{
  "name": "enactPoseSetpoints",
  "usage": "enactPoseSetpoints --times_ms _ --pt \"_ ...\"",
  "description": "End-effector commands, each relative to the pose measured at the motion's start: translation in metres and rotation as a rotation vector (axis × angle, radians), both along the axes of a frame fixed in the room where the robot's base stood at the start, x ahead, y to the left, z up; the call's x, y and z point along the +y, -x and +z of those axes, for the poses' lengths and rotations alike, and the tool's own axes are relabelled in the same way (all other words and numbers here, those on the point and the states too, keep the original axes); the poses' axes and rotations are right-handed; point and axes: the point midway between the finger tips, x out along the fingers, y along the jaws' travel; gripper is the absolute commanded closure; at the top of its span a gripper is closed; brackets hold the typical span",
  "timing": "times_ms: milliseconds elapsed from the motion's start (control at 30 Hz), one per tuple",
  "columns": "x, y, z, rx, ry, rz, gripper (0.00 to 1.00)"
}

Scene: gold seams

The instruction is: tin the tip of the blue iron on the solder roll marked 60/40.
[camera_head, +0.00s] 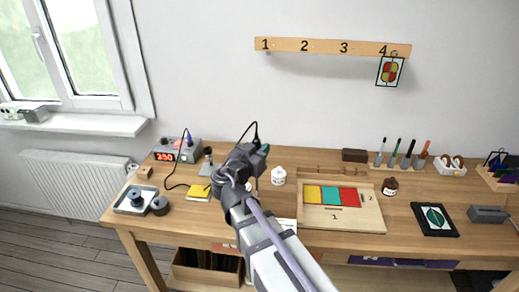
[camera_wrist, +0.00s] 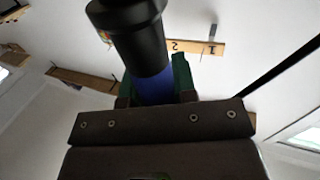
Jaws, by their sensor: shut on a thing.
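My gripper (camera_head: 262,152) is above the left-middle part of the bench. In the wrist view its green fingers are shut on a blue and black handle (camera_wrist: 152,88), which looks like the blue iron. A black cable loops above my gripper in the head view. The iron's tip cannot be made out. At the bench's left end a dark spool (camera_head: 135,197) is in a grey tray (camera_head: 121,205), and another dark spool (camera_head: 160,206) is at the tray's right edge. Both are left of my gripper and apart from it. No 60/40 marking is readable.
A station (camera_head: 166,153) reading 250 stands at the back left, with a cable trailing over the bench. A yellow pad (camera_head: 200,192) lies left of my arm. A white jar (camera_head: 278,176) and a wooden board (camera_head: 340,220) with coloured panels are to the right.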

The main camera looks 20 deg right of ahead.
Motion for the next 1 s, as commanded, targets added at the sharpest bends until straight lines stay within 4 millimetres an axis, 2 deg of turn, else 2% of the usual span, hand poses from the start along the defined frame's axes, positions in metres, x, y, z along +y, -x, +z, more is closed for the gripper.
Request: enactPoseSetpoints --times_ms 1000 --pt "0.0000 0.0000 -0.0088 0.000 0.000 0.000 0.98"
